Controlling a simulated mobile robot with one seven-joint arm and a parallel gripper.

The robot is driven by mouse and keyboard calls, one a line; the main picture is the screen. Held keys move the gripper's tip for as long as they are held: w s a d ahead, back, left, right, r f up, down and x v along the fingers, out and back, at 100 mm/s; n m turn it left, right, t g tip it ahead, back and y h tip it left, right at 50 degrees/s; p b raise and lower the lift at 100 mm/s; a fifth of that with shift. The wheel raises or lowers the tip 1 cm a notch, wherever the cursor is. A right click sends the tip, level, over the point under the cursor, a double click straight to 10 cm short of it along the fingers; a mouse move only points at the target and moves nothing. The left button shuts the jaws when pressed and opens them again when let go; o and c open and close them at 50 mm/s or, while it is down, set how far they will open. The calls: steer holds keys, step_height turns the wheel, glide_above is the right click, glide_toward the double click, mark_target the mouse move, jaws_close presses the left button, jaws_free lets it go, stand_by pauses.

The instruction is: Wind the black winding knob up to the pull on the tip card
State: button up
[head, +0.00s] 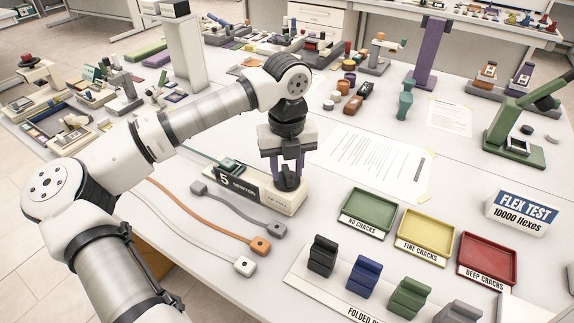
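The black winding knob (288,182) stands on the right end of a cream base (291,205). A dark card reading "5 NEWTON" (237,187) stands along the front of this base at its left part. A small dark green block (230,165) sits behind the card, with a thin green strip running off to the left. My gripper (287,170) points straight down over the knob, its purple fingers on either side of the knob's top. I cannot tell whether the fingers touch it. Lettering on the base below the knob is too small to read.
Grey, orange and white straps (203,222) with end blocks lie in front of the base. Green (367,213), yellow and red trays stand to the right. Folded samples (322,257) stand on a front board. A printed sheet (372,162) lies behind on clear table.

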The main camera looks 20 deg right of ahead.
mark_target(287, 171)
jaws_close()
steer(key=shift+f+m+b, duration=0.25)
steer(key=shift+m+b, duration=0.65)
steer(key=shift+b, duration=0.3)
steer(key=shift+r+m+b, duration=0.25)
steer(key=shift+m+b, duration=0.15)
steer(key=shift+m, duration=0.4)
jaws_free()
step_height(287, 171, up, 14)
steer(key=b, duration=0.2)
